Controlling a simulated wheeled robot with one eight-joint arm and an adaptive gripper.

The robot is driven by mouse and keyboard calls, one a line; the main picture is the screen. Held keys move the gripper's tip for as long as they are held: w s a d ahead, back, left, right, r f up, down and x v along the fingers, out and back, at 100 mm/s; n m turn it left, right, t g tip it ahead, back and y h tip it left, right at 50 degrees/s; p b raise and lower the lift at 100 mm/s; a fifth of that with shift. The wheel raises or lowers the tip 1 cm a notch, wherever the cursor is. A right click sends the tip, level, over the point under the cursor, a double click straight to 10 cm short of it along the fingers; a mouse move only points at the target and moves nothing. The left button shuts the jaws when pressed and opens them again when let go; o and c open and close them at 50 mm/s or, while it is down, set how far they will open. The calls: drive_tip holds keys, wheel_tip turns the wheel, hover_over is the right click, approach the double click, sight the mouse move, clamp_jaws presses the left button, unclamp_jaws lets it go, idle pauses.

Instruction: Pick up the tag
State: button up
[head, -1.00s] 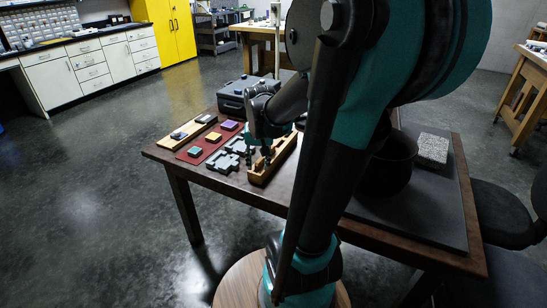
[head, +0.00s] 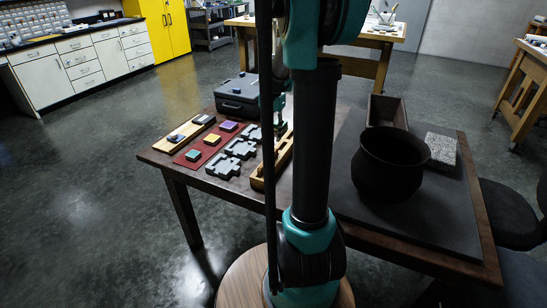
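I cannot tell for certain which thing is the tag. A long wooden holder (head: 257,178) lies on the dark table, partly hidden behind my arm. Left of it are grey notched blocks (head: 241,149). A red mat (head: 188,163) bears a green block (head: 193,155), a yellow block (head: 213,140) and a purple block (head: 228,126). A wooden board (head: 164,147) beside it bears small dark pieces (head: 203,119). My gripper (head: 279,133) is mostly hidden behind my arm, over the far end of the holder. Its fingers and anything between them cannot be made out.
A black case (head: 238,100) stands at the table's back. On the right, a dark mat (head: 430,220) bears a round dark pot (head: 390,172), an open dark box (head: 386,110) and a speckled grey block (head: 442,150). A black chair (head: 505,210) stands at the right edge.

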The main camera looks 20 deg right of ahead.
sight(274, 151)
wheel_tip(274, 151, down, 8)
drive_tip(key=shift+s+d+f, duration=0.15)
idle(0.4)
clamp_jaws()
